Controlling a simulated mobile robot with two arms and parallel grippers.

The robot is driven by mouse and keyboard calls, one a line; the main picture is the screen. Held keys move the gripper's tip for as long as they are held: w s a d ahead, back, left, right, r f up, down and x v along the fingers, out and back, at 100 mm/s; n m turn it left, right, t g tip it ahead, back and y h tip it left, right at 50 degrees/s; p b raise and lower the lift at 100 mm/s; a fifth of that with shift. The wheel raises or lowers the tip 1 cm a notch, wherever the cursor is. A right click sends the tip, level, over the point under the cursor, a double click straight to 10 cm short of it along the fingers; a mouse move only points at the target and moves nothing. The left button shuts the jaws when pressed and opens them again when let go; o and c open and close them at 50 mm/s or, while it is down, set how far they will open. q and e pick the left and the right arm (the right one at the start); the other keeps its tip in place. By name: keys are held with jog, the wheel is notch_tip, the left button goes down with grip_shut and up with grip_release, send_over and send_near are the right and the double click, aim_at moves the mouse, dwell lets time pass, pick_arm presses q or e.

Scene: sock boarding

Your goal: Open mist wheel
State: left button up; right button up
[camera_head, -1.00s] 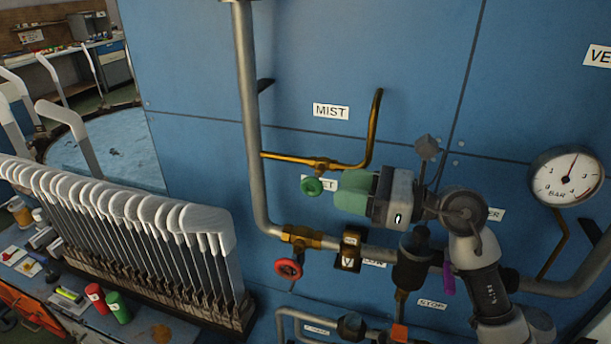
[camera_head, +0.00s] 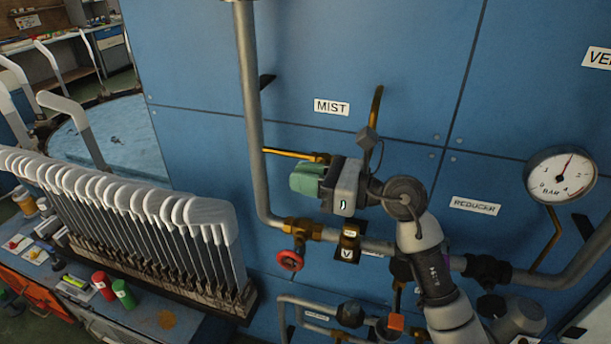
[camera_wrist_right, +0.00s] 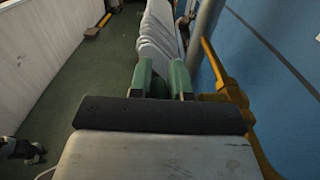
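The MIST sign (camera_head: 332,107) is on the blue panel, above a thin brass pipe (camera_head: 290,153) that bends upward at its right end. My right gripper (camera_head: 306,180), with green fingers, is at the valve on this pipe. It covers the green mist wheel in the head view. In the right wrist view my right gripper (camera_wrist_right: 162,80) has its two fingers parted, with a gap between them. The brass valve and pipe (camera_wrist_right: 232,92) are just right of the fingers. I cannot tell whether the fingers touch the wheel. My left gripper is out of view.
A red wheel (camera_head: 290,260) is on the valve below my gripper. A thick grey pipe (camera_head: 251,120) runs down just left of the fingers. A rack of white sock boards (camera_head: 150,215) stands at lower left. A pressure gauge (camera_head: 560,175) is at right.

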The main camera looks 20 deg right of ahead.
grip_shut()
jog(key=g+h+p, duration=0.1)
jog(key=h+p, duration=0.1)
jog(key=p, duration=0.1)
jog(key=shift+r+p, duration=0.2)
jog(key=shift+p, duration=0.2)
jog(key=shift+f+g+h+p, duration=0.3)
jog(key=shift+p, duration=0.1)
jog(key=shift+f, duration=0.1)
jog(key=o, duration=0.5)
grip_release()
jog(key=shift+o, duration=0.2)
